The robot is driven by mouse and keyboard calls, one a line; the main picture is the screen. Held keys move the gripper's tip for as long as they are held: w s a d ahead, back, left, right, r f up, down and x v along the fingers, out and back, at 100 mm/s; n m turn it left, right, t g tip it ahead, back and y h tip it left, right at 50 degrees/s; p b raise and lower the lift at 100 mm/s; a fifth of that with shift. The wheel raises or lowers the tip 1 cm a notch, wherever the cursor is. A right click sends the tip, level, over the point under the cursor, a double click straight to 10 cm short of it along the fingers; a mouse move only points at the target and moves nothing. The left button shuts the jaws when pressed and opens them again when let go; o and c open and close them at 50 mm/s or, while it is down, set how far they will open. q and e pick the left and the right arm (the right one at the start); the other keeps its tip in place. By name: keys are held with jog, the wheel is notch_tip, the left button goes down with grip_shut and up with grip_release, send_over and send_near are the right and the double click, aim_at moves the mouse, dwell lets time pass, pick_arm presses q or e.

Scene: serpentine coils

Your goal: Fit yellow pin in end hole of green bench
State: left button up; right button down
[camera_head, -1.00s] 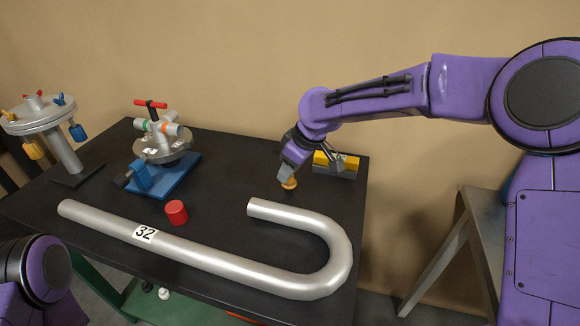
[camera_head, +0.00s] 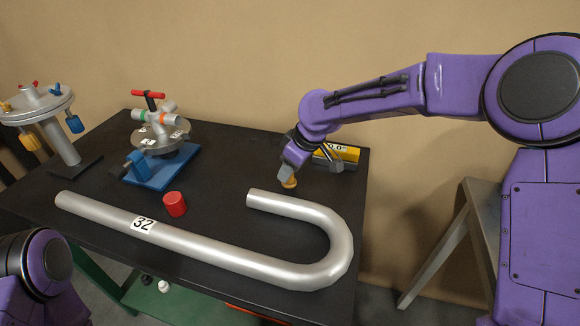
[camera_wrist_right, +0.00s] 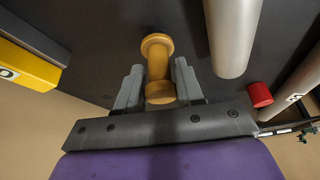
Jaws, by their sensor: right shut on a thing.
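The yellow pin (camera_head: 290,183) is in the jaws of my right gripper (camera_head: 287,176), low over the right end of the dark bench top (camera_head: 230,165). In the right wrist view the pin (camera_wrist_right: 157,47), with a flanged far end, lies between the two grey fingers of my right gripper (camera_wrist_right: 158,88). The bench has green frame parts (camera_head: 103,270) below its dark top. I cannot make out the end hole. Whether the pin touches the top is unclear. My left gripper is out of view; only part of that arm shows at lower left.
A large silver J-shaped tube (camera_head: 200,248) marked 32 lies in front of the gripper. A yellow-and-grey instrument (camera_head: 345,155) stands close behind it. A red cylinder (camera_head: 175,204), a blue-based bending fixture (camera_head: 160,165) and a round silver stand (camera_head: 50,120) are to the left.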

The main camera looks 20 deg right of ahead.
jog(key=shift+s+f, duration=0.1)
jog(key=shift+f, duration=0.6)
jog(key=c, duration=0.6)
grip_release()
jog(key=shift+f, duration=0.1)
jog(key=v, duration=1)
jog(key=shift+s, duration=0.1)
